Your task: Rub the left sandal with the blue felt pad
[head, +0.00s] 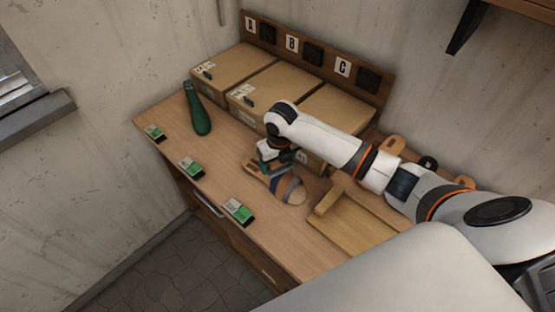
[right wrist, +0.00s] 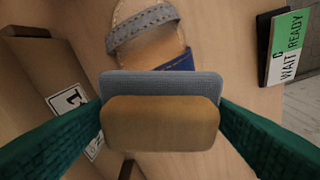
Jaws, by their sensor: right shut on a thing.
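My right gripper (right wrist: 160,125) is shut on a pad with a wooden back (right wrist: 160,124) and a blue-grey felt layer (right wrist: 160,82). In the head view the right gripper (head: 275,163) is over the sandal on the bench. The sandal (head: 291,193) has a tan sole and a blue-grey strap, and a darker blue part shows beside the gripper. In the right wrist view the sandal (right wrist: 150,30) lies just beyond the pad, its near part hidden. I cannot tell whether the felt touches it. My left gripper is not in view.
Cardboard boxes (head: 232,68) stand at the back under a board marked A, B, C. A green bottle-shaped object (head: 197,108) is at the left. Small green-and-white cards (head: 238,210) line the front edge. A wooden tray (head: 352,228) lies right of the sandal.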

